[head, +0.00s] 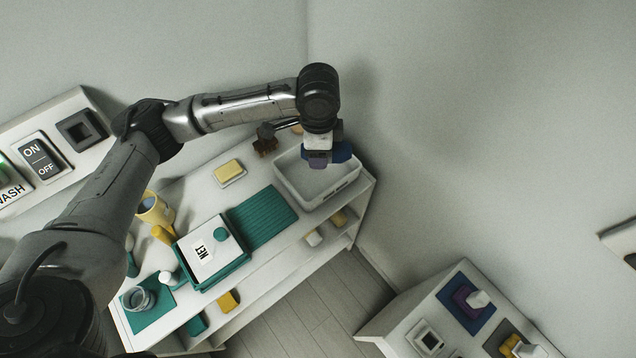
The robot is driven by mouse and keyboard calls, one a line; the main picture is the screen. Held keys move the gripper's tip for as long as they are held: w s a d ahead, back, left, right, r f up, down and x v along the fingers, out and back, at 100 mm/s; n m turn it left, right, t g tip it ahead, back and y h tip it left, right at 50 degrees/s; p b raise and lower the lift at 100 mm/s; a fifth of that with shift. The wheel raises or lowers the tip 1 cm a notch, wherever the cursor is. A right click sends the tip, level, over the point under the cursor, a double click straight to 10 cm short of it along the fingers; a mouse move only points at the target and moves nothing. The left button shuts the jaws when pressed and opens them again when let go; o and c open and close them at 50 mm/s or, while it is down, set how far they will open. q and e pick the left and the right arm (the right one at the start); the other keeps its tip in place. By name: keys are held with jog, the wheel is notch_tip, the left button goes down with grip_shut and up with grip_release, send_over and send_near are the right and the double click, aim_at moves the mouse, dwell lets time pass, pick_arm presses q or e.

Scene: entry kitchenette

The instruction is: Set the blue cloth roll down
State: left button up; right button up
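My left arm comes in from the left and reaches to the back right of the white counter. My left gripper (318,150) points down over a white open bin (325,195). It appears shut on the blue cloth roll (342,152), whose ends stick out on both sides of the fingers. The roll is held at or above the bin's far edge; the exact height is hard to tell. A purple patch at the fingers hides part of the grip. My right gripper is not in view.
Left of the bin are a teal ribbed mat (262,217), a yellow sponge on a dish (229,172) and a small brown object (265,145). Further left stand a white-and-teal box (208,250) and a yellow cup (153,207). A second white table (400,318) is at lower right.

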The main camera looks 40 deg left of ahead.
aim_at(302, 179)
pick_arm(q)
jog(key=shift+w+a+f+m+b, duration=0.75)
jog(key=shift+a+f+m+b, duration=0.95)
jog(key=shift+f, duration=2.7)
jog(key=shift+w+a+f+m+b, duration=0.75)
jog(key=shift+a+f+m+b, duration=1)
jog(key=shift+f, duration=2.65)
jog(key=shift+w+a+f+m+b, duration=0.75)
jog(key=shift+a+f+m+b, duration=0.95)
jog(key=shift+f, duration=2.7)
jog(key=shift+f, duration=0.15)
jog(key=o, duration=0.7)
notch_tip(302, 179, up, 12)
jog(key=shift+r, duration=0.15)
